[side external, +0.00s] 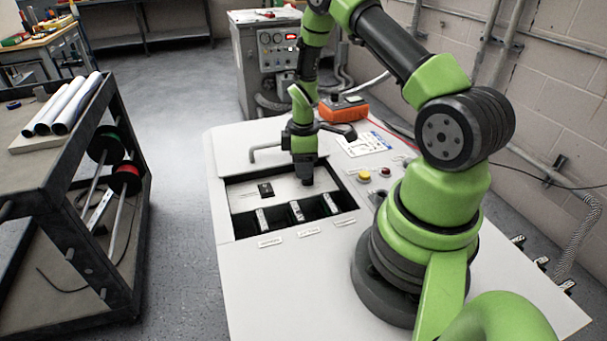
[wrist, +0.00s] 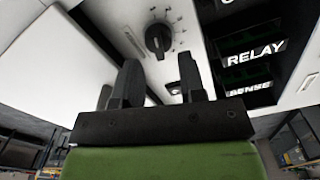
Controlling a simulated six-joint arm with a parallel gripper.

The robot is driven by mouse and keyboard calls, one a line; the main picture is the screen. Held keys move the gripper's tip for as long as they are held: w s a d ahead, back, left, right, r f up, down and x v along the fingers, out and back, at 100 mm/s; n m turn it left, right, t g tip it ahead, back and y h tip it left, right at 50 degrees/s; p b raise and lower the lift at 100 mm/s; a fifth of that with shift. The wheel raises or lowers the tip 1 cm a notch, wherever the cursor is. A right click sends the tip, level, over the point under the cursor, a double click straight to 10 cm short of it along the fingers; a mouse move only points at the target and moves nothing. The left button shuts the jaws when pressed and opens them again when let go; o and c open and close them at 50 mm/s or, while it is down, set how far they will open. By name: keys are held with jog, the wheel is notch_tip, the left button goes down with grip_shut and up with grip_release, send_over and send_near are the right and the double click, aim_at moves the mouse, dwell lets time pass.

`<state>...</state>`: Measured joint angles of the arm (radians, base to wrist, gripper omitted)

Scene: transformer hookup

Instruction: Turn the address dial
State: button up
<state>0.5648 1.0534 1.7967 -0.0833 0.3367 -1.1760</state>
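The address dial (wrist: 158,38) is a black round knob with a raised grip bar and tick marks around it, on a light panel in the wrist view. My gripper (wrist: 158,72) has its two dark fingers spread apart with nothing between them. In the wrist view the dial appears beyond the fingertips, roughly in line with the gap. In the side view my gripper (side external: 304,172) points down over the recessed panel (side external: 285,187). Whether the fingers touch the panel cannot be told.
Several labelled modules sit in the recess front, including the RELAY module (wrist: 253,52) and the SENSE module (wrist: 250,88). A small black part (side external: 265,189) is on the panel. A yellow button (side external: 364,175) and an orange meter (side external: 343,108) are nearby.

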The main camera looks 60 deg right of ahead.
jog(key=shift+f, duration=1.55)
jog(key=shift+c, duration=0.2)
jog(key=c, duration=0.5)
